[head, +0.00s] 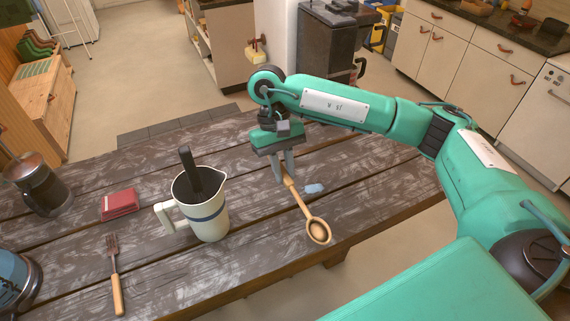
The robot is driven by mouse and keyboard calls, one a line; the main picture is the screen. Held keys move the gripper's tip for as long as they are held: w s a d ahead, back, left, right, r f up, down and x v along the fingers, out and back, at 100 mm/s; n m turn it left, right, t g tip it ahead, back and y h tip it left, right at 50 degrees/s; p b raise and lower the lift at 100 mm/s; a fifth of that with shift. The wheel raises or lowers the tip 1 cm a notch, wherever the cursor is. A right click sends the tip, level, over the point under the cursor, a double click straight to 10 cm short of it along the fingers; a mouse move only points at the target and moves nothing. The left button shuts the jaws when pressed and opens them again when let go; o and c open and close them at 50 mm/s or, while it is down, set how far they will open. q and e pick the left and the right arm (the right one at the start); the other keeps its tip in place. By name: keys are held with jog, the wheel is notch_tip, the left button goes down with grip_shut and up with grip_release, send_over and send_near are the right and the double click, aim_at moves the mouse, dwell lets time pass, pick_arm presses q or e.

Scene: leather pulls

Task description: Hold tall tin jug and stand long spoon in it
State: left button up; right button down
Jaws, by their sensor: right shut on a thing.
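The tall tin jug (208,222) is cream with a blue band, a handle on its left and a spout on its right. It stands upright on the table, and a dark, flat-handled thing (188,165) sticks up out of it. The long wooden spoon (302,205) is to the right of the jug, its bowl towards the near table edge. My right gripper (283,172) points down and is shut on the far end of the spoon's handle. I cannot tell whether the spoon touches the table. My left gripper is not in view.
A red folded cloth (119,204), a fork with a wooden handle (115,275) and a dark glass pot (38,184) are left of the jug. A small blue thing (314,188) lies beside the spoon. The plank table (165,268) is bare in front of the jug.

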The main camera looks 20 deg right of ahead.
jog(key=w+a+r+n+t+y+b, duration=0.1)
jog(key=w+a+r+n+t+b, duration=0.2)
jog(key=a+r, duration=0.35)
jog(key=w+a+r+n+t+y+b, duration=0.1)
jog(key=a+r+n+t, duration=0.1)
jog(key=a+r+t, duration=0.4)
jog(key=s+a+r+n+t+y+b, duration=0.2)
jog(key=r+y, duration=0.2)
jog(key=r, duration=0.4)
jog(key=s+a+r+n+t+y+b, duration=0.2)
jog(key=r+n+y, duration=0.1)
jog(key=r, duration=0.5)
jog(key=shift+s+y, duration=0.25)
jog(key=shift+y, duration=0.45)
